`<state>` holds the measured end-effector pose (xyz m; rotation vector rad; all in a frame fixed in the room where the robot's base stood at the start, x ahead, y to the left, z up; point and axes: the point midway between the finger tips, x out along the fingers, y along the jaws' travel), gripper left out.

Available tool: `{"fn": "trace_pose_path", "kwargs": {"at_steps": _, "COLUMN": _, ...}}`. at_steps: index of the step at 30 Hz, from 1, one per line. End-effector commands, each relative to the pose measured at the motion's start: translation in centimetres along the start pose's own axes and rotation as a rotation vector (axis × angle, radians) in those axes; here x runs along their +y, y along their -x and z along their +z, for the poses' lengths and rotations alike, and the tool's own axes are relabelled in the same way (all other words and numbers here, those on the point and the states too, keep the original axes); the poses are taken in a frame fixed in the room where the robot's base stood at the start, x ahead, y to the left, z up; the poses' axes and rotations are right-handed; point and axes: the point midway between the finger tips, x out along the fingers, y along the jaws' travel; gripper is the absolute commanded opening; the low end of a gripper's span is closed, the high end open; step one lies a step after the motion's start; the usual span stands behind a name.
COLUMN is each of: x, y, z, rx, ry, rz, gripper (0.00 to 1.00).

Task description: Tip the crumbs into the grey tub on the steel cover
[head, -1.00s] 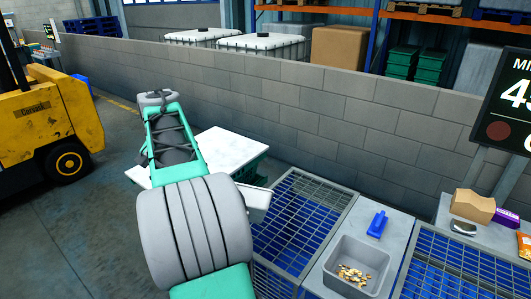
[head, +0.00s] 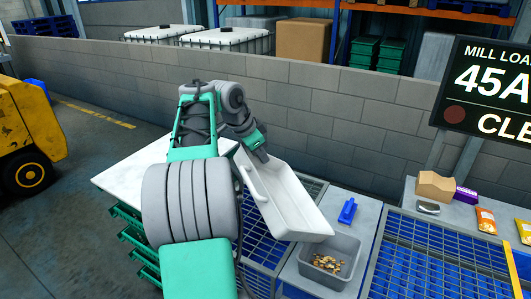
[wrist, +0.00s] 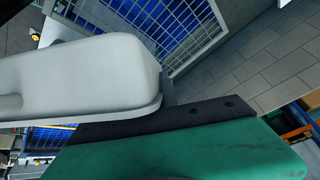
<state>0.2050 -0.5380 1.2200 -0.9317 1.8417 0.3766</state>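My gripper (head: 258,154) is shut on the rim of a long white tray (head: 288,200) at its far side. The tray slopes down to the right, its lower end beside and above the rim of the grey tub (head: 351,247). Its visible inside looks bare. Brown and tan crumbs (head: 328,263) lie in the tub, which stands on the steel cover (head: 302,268). In the wrist view the pale tray (wrist: 90,80) lies against my dark finger; the crumbs and tub do not show there.
A blue scraper (head: 347,210) lies on the cover behind the tub. Blue grates (head: 425,262) flank the cover. A white tabletop (head: 135,177) stands at the left and a block wall (head: 330,120) behind. Packets (head: 486,220) lie on a right-hand ledge.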

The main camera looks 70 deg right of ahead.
Motion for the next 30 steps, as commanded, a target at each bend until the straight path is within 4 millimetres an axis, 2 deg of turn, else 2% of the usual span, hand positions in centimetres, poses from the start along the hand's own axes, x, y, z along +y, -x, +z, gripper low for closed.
{"fn": "trace_pose_path", "kwargs": {"at_steps": 1, "x": 0.0, "y": -0.2, "z": 0.9, "rx": 0.020, "ry": 0.014, "rz": -0.003, "gripper": 0.00}}
{"fn": "trace_pose_path", "kwargs": {"at_steps": 10, "x": 0.3, "y": -0.8, "z": 4.3, "rx": 0.165, "ry": 0.079, "rz": -0.005, "gripper": 0.00}}
{"fn": "trace_pose_path", "kwargs": {"at_steps": 26, "x": 1.1, "y": -4.0, "z": 9.6, "rx": 0.427, "ry": 0.182, "rz": 0.017, "gripper": 0.00}}
{"fn": "trace_pose_path", "kwargs": {"at_steps": 30, "x": 1.3, "y": -4.8, "z": 10.8, "rx": 0.582, "ry": 0.233, "rz": 0.043, "gripper": 0.00}}
